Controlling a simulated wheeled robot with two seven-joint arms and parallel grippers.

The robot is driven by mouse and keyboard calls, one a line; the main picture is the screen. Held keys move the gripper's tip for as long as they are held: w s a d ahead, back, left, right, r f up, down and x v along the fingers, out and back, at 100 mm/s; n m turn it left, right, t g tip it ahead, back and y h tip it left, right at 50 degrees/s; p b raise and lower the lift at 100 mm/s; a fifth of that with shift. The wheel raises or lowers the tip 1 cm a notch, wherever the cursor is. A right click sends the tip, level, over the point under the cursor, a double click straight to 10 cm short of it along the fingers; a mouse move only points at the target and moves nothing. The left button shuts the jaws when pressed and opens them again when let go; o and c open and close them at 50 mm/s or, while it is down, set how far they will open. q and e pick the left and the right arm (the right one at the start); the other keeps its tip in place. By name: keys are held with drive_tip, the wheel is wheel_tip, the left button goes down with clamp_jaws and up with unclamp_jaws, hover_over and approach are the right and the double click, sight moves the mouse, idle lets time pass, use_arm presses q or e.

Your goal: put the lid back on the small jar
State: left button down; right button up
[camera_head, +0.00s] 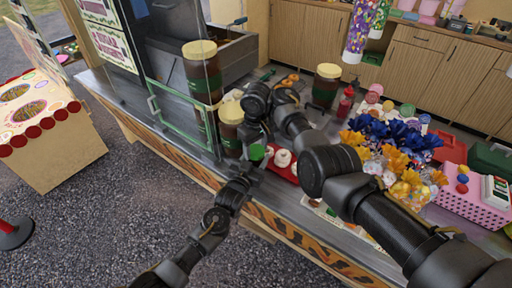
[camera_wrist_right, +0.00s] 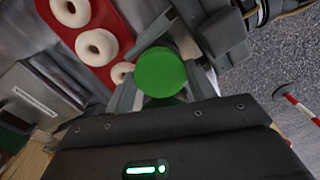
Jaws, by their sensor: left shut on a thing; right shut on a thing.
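The round green lid (camera_head: 257,152) is over the front edge of the counter, and it also shows face-on in the right wrist view (camera_wrist_right: 160,72). My right gripper (camera_wrist_right: 158,88) is shut on the lid, with a finger on either side of it. My left gripper (camera_head: 250,172) comes up from below, close under the lid, and is shut on what seems to be the small jar. The jar itself is hidden by the lid and the grippers. I cannot tell whether lid and jar touch.
A red tray (camera_wrist_right: 118,18) with white ring doughnuts (camera_wrist_right: 97,47) lies right beside the lid. Tall brown jars with cream lids (camera_head: 202,72) stand behind a green-framed glass screen. Blue and orange flowers (camera_head: 385,145) and a pink basket (camera_head: 473,205) crowd the right. Gravel lies in front.

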use_arm(q)
drive_tip(key=shift+d+r, duration=0.1)
use_arm(e)
drive_tip(key=o, duration=1.1)
drive_tip(key=shift+r, duration=2.3)
drive_tip(key=shift+w+d, duration=0.1)
drive_tip(key=shift+c, duration=0.4)
